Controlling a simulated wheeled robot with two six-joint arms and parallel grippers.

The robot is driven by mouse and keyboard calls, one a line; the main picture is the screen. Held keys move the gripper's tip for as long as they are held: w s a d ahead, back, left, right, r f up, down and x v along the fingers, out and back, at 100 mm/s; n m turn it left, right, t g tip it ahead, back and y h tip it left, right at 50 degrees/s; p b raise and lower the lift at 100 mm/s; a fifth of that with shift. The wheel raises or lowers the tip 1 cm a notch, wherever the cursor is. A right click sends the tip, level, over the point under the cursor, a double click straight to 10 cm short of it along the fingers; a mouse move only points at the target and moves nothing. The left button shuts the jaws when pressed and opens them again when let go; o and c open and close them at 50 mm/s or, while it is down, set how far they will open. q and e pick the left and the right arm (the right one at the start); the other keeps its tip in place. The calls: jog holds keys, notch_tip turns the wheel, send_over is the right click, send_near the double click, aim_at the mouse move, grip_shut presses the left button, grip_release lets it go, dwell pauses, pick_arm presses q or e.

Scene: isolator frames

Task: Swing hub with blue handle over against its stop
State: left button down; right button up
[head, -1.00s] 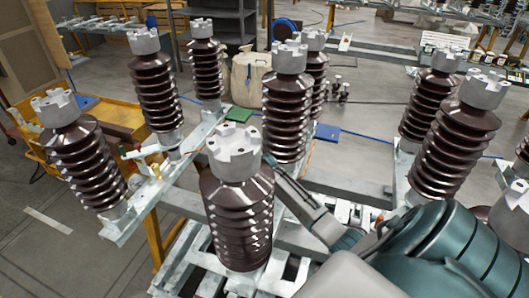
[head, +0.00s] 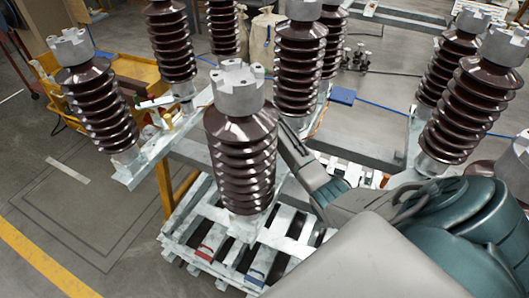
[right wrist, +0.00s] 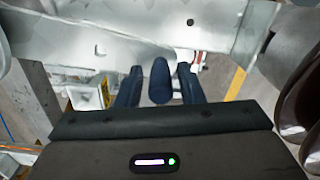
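In the right wrist view a dark blue rounded bar, which looks like the blue handle (right wrist: 160,82), stands between the two dark fingers of my right gripper (right wrist: 159,88). A narrow gap shows on each side of it, so the gripper is open around the handle and not clamped. The hub itself cannot be made out; a grey metal beam (right wrist: 120,38) lies beyond the fingertips. In the head view my right arm reaches in from the right, and its gripper is hidden behind the nearest brown ribbed insulator (head: 240,150). My left gripper is not in view.
Other ribbed insulators (head: 95,105) (head: 455,110) stand around on grey steel frames. Under the nearest one, a slatted metal base (head: 180,232) carries small parts with a red band (head: 206,251) and a blue band (head: 257,274). Open floor (head: 75,220) lies at the left.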

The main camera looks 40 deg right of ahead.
jog(key=shift+o, duration=0.3)
jog(key=shift+r, duration=0.35)
notch_tip(320, 180, up, 10)
jog(key=b, duration=0.3)
jog(key=shift+f, duration=0.2)
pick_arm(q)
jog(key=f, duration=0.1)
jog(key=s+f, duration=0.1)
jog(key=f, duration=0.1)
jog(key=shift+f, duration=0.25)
pick_arm(e)
jog(key=shift+r, duration=0.25)
jog(key=shift+s, duration=0.1)
